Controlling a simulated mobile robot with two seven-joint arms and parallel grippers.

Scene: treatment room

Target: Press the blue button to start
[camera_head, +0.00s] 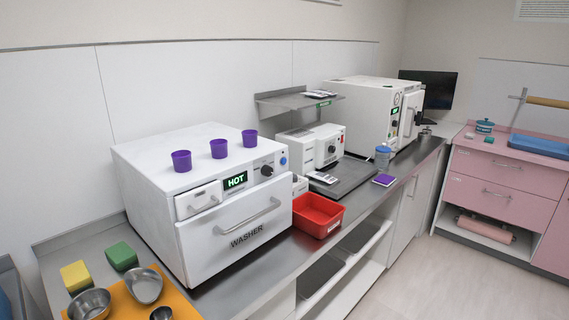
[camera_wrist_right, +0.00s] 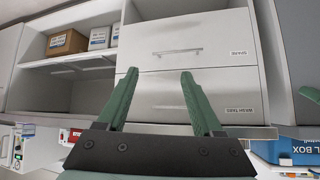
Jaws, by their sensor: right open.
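The blue button (camera_head: 283,161) is a small round knob on the upper right of the front of the white washer (camera_head: 205,232), in the head view. A dark dial (camera_head: 267,170) and a green lit display reading HOT (camera_head: 235,180) are to its left. My right gripper (camera_wrist_right: 159,74) shows only in the right wrist view, with its two green fingers apart and nothing between them. It faces white drawers, and the blue button is not in that view. My left gripper is not in view.
Three purple cups (camera_head: 219,149) stand on the washer. A red bin (camera_head: 318,215) sits on the counter right of it. An orange mat (camera_head: 122,302) with metal bowls lies at the front left. The wrist view shows a drawer front (camera_wrist_right: 208,90) and shelf boxes (camera_wrist_right: 67,43).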

